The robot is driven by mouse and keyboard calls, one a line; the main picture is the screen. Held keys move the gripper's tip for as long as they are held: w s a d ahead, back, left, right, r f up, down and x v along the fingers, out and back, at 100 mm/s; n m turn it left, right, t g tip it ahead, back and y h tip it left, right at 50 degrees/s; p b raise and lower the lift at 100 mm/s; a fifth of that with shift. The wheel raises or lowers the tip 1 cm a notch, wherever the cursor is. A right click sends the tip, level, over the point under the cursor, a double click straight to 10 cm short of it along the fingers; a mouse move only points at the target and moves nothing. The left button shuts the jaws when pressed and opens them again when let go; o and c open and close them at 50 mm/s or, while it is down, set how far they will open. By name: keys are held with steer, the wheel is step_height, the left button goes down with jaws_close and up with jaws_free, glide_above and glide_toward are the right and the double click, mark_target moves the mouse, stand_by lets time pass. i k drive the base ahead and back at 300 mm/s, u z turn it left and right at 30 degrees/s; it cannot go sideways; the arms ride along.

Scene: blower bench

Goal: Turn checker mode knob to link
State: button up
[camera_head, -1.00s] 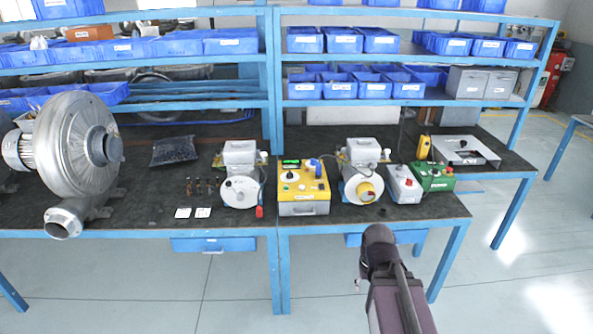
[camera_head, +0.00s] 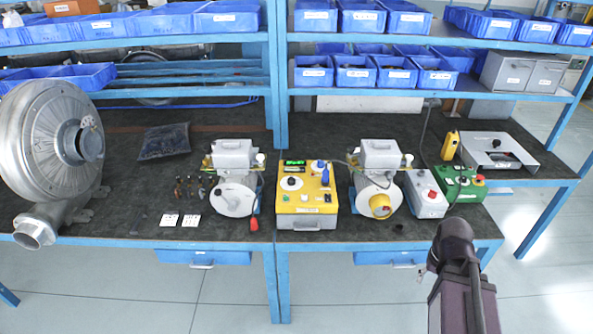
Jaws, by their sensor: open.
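The yellow checker box (camera_head: 306,208) stands on the bench near the middle, with a lit green display at the top of its sloped face. A black knob on a white dial (camera_head: 291,183) is at the left of the face. A blue knob (camera_head: 319,165) is at the upper right, with a dark blue part below it. The labels and the knob's pointing direction are too small to read. My arm shows at the lower right, in front of the bench and apart from the box. My gripper's fingers cannot be made out.
Pump units stand left (camera_head: 233,190) and right (camera_head: 378,185) of the box. A grey box with a red button (camera_head: 426,196) and a green box (camera_head: 460,187) are further right. A large blower (camera_head: 50,150) is at the left. Shelves with blue bins hang above.

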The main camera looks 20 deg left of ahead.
mark_target(291, 180)
steer(key=u, duration=0.25)
steer(key=i, duration=0.95)
steer(key=u, duration=0.45)
